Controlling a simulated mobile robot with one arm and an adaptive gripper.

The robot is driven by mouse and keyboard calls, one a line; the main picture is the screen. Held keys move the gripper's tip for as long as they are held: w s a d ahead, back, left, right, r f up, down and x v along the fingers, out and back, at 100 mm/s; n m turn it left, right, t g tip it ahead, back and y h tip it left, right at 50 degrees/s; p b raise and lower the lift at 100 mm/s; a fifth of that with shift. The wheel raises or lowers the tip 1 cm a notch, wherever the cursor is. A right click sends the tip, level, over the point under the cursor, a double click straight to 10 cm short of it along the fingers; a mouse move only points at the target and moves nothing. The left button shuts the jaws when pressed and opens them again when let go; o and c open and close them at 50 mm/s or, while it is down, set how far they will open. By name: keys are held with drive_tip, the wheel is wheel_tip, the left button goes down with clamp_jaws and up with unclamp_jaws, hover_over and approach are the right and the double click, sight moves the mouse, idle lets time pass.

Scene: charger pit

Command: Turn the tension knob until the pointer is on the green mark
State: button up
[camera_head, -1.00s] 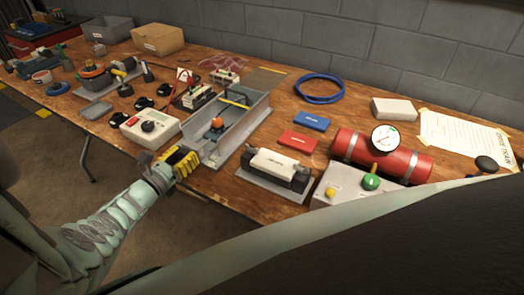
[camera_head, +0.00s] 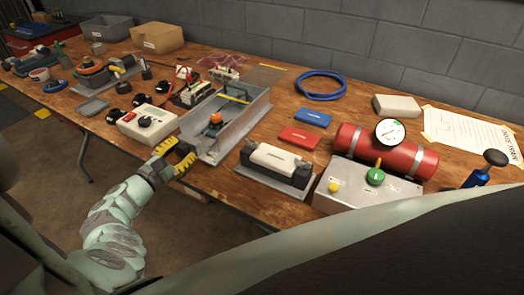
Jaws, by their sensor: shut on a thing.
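My gripper (camera_head: 180,160), with yellow and black fingers, is at the front end of a grey metal trough (camera_head: 240,122) at the table's front edge. It is shut on a small dark part there, which looks like the tension knob. The fingers hide most of that knob. Inside the trough is an orange-topped part (camera_head: 215,119), and a yellow strip (camera_head: 236,97) lies across it farther back. I cannot make out the pointer or the green mark at the trough.
A white box with a black dial (camera_head: 148,124) stands left of the trough. A black-ended holder with a white block (camera_head: 275,158) stands to its right. Farther right are a red cylinder with a gauge (camera_head: 388,132) and a grey box with a green knob (camera_head: 375,176).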

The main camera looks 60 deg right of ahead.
idle(0.4)
drive_tip(key=o, duration=0.9)
drive_tip(key=shift+o, duration=0.2)
drive_tip(key=s+a, duration=0.1)
drive_tip(key=a, duration=1.1)
